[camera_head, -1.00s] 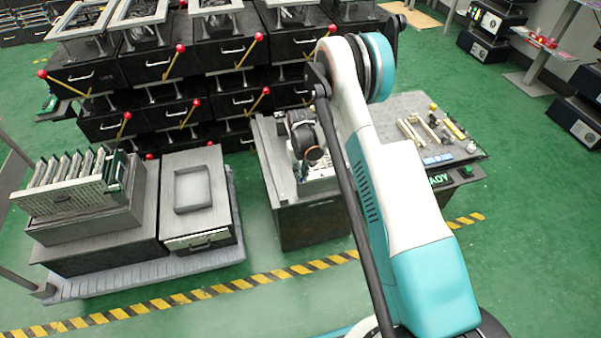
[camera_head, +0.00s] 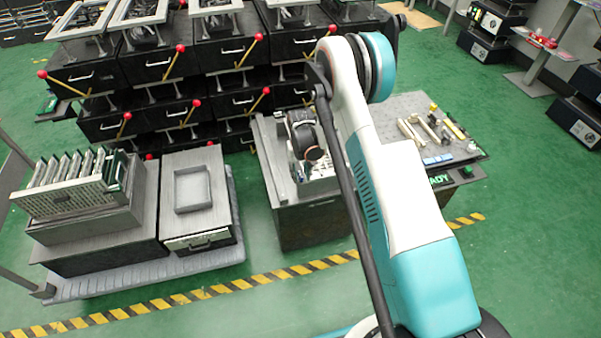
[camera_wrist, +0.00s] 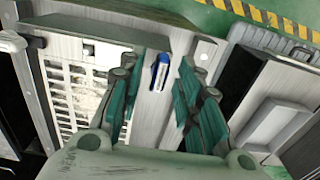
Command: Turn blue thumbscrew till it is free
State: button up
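The blue thumbscrew (camera_wrist: 160,70) shows in the wrist view as a small blue and white piece on a grey metal strip. My gripper (camera_wrist: 162,62) points at it with its two green-padded fingers apart, one on each side. A visible gap separates the thumbscrew from each finger, and I cannot tell how far the fingertips are above the strip. In the head view, my wrist (camera_head: 308,140) is over the middle bench, and the thumbscrew and fingertips cannot be made out there.
In the wrist view, a white perforated panel (camera_wrist: 75,90) lies left of the strip. A cart with a rack (camera_head: 70,195) and a square tray (camera_head: 193,188) stands left. Drawer units with red-knobbed levers stand behind.

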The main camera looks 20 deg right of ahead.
notch_tip(320, 180, up, 12)
dwell(0.5)
dwell(0.3)
notch_tip(320, 180, up, 13)
jog(key=t, duration=0.1)
send_over(300, 174)
jog(key=s, duration=0.4)
jog(key=s+r+t, duration=0.2)
jog(key=s+r, duration=0.6)
jog(key=r, duration=0.3)
jog(key=s+r+t, duration=0.2)
jog(key=s, duration=0.9)
jog(key=s+r+t, duration=0.2)
jog(key=s+r, duration=0.1)
jog(key=s, duration=0.7)
jog(key=shift+s, duration=0.4)
jog(key=shift+r, duration=0.1)
